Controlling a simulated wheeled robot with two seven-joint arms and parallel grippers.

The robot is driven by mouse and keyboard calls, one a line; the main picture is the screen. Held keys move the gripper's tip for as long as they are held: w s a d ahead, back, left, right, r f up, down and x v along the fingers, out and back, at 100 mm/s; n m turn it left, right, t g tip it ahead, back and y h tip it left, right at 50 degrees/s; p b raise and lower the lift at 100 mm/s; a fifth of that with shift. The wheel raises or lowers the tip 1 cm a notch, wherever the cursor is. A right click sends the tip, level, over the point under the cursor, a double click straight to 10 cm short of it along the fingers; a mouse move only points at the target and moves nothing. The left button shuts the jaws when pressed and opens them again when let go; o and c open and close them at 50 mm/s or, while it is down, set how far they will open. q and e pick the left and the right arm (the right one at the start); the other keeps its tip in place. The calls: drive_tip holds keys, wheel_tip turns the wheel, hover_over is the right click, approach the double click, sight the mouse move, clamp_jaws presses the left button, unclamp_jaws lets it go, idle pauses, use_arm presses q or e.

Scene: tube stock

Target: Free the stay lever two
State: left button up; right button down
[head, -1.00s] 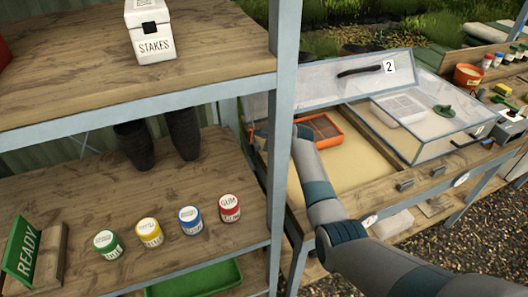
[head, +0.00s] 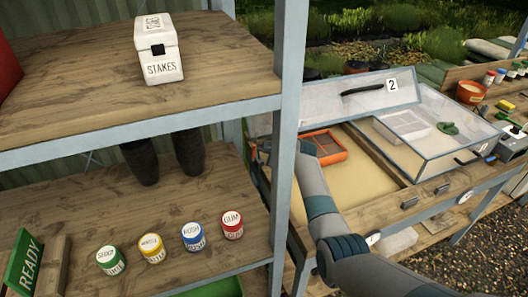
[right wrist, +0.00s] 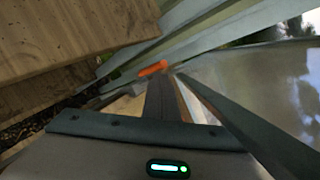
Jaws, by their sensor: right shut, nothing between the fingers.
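The lid marked 2 (head: 335,103) stands raised over a sand-filled bed in the head view, a dark handle along its top. I cannot make out its stay lever for sure. A small orange piece (right wrist: 152,68) shows just beyond my right gripper (right wrist: 165,84) in the right wrist view; I cannot tell whether it is the lever or the orange tray, nor whether it touches the fingers. The right gripper is shut and empty. In the head view my right arm reaches up to the lid's left end, its hand mostly hidden behind the shelf post. My left gripper is out of view.
A grey-blue shelf post (head: 287,130) stands close beside my right arm. An orange tray (head: 325,146) lies in the open bed. A closed clear lid (head: 430,150) is to its right. Small jars (head: 193,236) and a STAKES box (head: 160,50) stand on the shelves.

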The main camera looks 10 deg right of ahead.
drive_tip(key=shift+a+r+p, duration=0.15)
drive_tip(key=shift+r+p, duration=0.35)
drive_tip(key=shift+r, duration=0.25)
drive_tip(key=shift+s, duration=0.1)
drive_tip(key=b+v, duration=0.1)
drive_tip(key=v, duration=1)
drive_tip(key=shift+s+r, duration=0.2)
drive_tip(key=shift+s, duration=0.1)
drive_tip(key=shift+d+f, duration=0.2)
drive_tip(key=shift+d, duration=0.1)
